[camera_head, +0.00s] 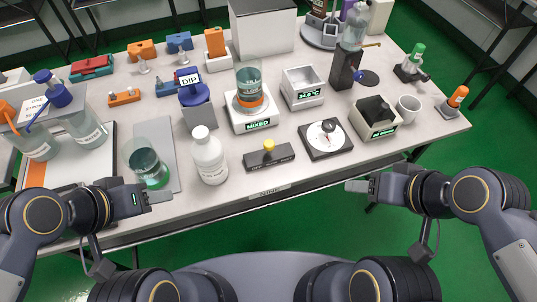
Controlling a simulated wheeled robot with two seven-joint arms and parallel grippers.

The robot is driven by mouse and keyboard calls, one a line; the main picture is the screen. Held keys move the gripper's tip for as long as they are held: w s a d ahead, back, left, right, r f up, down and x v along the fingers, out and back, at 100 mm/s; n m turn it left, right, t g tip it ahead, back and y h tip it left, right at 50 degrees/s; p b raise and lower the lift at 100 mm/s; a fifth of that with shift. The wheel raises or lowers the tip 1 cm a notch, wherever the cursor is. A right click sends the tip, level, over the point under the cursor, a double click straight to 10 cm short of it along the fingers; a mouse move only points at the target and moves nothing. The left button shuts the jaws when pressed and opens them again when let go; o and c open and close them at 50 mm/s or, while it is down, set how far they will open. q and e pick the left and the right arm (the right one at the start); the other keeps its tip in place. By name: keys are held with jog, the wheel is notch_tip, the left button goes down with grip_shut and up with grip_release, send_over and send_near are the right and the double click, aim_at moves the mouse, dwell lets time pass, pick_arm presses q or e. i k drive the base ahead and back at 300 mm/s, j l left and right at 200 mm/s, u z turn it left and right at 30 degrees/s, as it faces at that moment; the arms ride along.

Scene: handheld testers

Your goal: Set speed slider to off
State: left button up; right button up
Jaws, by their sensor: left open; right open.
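A dark slider box (283,153) with a yellow knob (268,145) lies near the front edge of the table, at centre. The knob sits around the middle of the box; its markings are too small to read. My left gripper (160,197) is open and empty at the front edge of the table, left of the slider box. My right gripper (357,187) is open and empty in front of the table edge, right of the slider box. Neither gripper touches the slider box.
A white bottle (210,160) stands just left of the slider box, and a dial plate (326,146) lies just right. A stirrer marked MIXED (252,123) bearing a beaker stands behind. A beaker of dark liquid (147,165) is near my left gripper.

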aim_at(268, 144)
jog(key=l+u, duration=0.2)
jog(key=u, duration=0.15)
jog(key=l+u, duration=0.4)
jog(key=u, duration=0.25)
jog(key=k, duration=0.05)
